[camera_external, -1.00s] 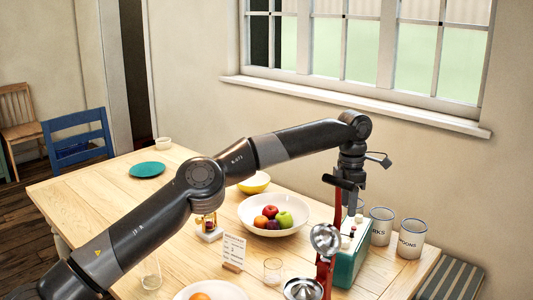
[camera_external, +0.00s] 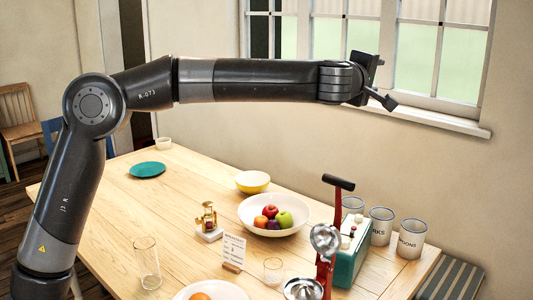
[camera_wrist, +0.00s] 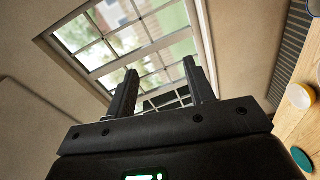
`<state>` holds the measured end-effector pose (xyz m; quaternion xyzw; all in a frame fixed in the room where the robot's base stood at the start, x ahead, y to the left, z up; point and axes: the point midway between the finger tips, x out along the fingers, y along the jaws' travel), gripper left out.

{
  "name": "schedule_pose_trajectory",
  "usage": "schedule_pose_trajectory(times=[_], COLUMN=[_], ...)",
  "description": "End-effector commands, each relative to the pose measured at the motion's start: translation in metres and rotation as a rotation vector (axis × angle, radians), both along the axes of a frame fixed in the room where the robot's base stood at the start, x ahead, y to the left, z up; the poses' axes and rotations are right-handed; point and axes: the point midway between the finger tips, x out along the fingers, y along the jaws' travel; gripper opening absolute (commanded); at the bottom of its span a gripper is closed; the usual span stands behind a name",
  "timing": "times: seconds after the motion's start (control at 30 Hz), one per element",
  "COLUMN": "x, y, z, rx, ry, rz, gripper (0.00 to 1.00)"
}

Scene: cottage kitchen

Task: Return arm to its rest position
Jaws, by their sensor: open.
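My arm is raised well above the table, its upper part stretched level to the right in the external view. My gripper (camera_external: 378,88) is at its end, in front of the window and high above the red-handled juicer press. In the wrist view my gripper (camera_wrist: 160,92) shows two black fingers spread apart, with nothing between them. Behind the fingers is the window (camera_wrist: 135,40).
The wooden table (camera_external: 175,225) holds a white fruit bowl (camera_external: 290,228), a yellow bowl (camera_external: 252,182), a teal plate (camera_external: 147,169), a glass (camera_external: 147,262), a small card (camera_external: 233,251), the press (camera_external: 326,240), a green box (camera_external: 350,258) and labelled canisters (camera_external: 411,238).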

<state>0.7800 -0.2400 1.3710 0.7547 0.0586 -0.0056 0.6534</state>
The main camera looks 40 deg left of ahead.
Motion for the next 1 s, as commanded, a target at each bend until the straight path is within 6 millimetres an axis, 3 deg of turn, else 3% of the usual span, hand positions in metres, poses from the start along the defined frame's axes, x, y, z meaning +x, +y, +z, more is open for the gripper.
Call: schedule_pose_trajectory(times=[0.03,0.17,0.37,0.47,0.67,0.87,1.0], x=[-0.016,-0.053,-0.116,-0.149,-0.221,-0.304,-0.369], y=[-0.005,-0.014,-0.013,-0.002,0.042,0.107,0.159], z=[0.015,0.033,0.027,0.011,-0.041,-0.109,-0.161], rx=[0.074,0.264,0.555,0.692,0.929,1.098,1.169], ry=[-0.044,-0.114,-0.125,-0.088,0.067,0.306,0.504], rz=[-0.051,-0.185,-0.372,-0.455,-0.595,-0.707,-0.772], gripper=[0.49,0.49,0.49,0.49,0.49,0.49,0.49])
